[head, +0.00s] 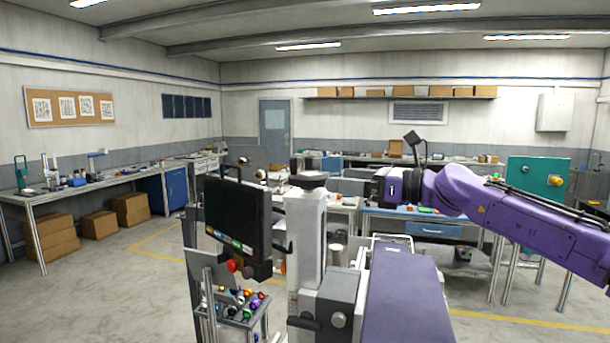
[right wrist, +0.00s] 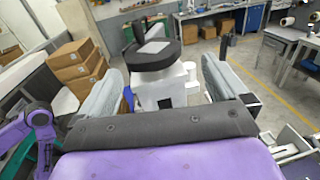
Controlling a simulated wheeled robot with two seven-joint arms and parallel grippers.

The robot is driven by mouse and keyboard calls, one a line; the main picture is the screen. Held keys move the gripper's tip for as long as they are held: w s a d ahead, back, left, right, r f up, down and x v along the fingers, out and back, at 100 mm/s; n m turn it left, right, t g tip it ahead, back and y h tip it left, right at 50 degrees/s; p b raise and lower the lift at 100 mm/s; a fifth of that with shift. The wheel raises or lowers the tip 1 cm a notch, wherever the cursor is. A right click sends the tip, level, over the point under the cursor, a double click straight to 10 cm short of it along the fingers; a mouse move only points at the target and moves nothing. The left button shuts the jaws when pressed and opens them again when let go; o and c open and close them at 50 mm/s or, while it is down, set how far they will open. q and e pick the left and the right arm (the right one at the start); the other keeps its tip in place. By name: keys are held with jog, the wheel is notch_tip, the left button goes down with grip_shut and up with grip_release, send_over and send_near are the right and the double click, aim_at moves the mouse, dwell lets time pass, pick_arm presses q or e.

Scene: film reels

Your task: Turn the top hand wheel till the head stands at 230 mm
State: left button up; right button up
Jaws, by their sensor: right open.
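The top hand wheel (head: 308,180) is a dark round wheel with an upright handle, on top of a pale column (head: 306,235). In the right wrist view the wheel (right wrist: 153,55) lies ahead, between the lines of my two fingers but beyond their tips. A grey block with a knob (head: 338,305) is on the column's lower front. I cannot read any millimetre scale or the head's height. My right gripper (head: 352,186) is open and empty, to the right of the wheel, pointing at it and apart from it. My left gripper is not in view.
A dark monitor (head: 237,220) with a red button stands just left of the column. A small stand with coloured knobs (head: 240,303) is below it. Workbenches line the walls, and cardboard boxes (head: 130,208) sit under the left bench. The floor at left is clear.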

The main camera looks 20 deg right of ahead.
aim_at(309, 175)
jog(key=a, duration=0.1)
jog(key=w+a, duration=0.1)
jog(key=a, duration=0.1)
jog(key=w+a, duration=0.1)
jog(key=a, duration=0.1)
jog(key=shift+r, duration=0.35)
jog(key=w, duration=0.1)
jog(key=w+a, duration=0.2)
jog(key=shift+w+a+f, duration=0.2)
jog(key=shift+w+f, duration=0.1)
jog(key=shift+s+d+r, duration=0.1)
jog(key=shift+s+r, duration=0.15)
jog(key=shift+s, duration=0.25)
jog(key=c, duration=0.7)
